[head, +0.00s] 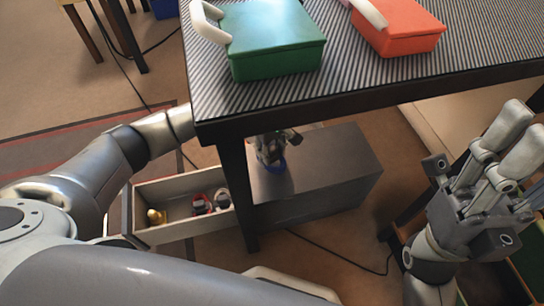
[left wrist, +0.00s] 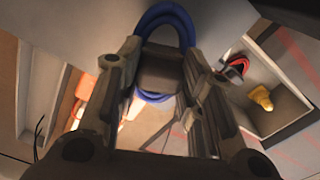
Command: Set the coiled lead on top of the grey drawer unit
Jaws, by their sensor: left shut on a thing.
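The coiled lead (head: 274,168) is blue and shows at the tips of my left gripper (head: 270,143), under the table's edge. My left gripper is shut on it. In the left wrist view the lead's blue loops (left wrist: 168,14) arch past the fingertips of my left gripper (left wrist: 162,62). The grey drawer unit (head: 335,165) stands below the table, and the lead shows against its top. I cannot tell whether the lead touches that top. My right gripper (head: 515,135) is raised at the right, apart from the unit; its jaw opening is unclear.
The unit's open drawer (head: 180,185) holds a yellow thing (head: 156,217), a red thing (head: 201,204) and a pale thing. The striped table (head: 340,70) overhangs the unit and carries a green case (head: 275,40) and an orange-red case (head: 400,30). A table leg (head: 238,190) stands before the unit.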

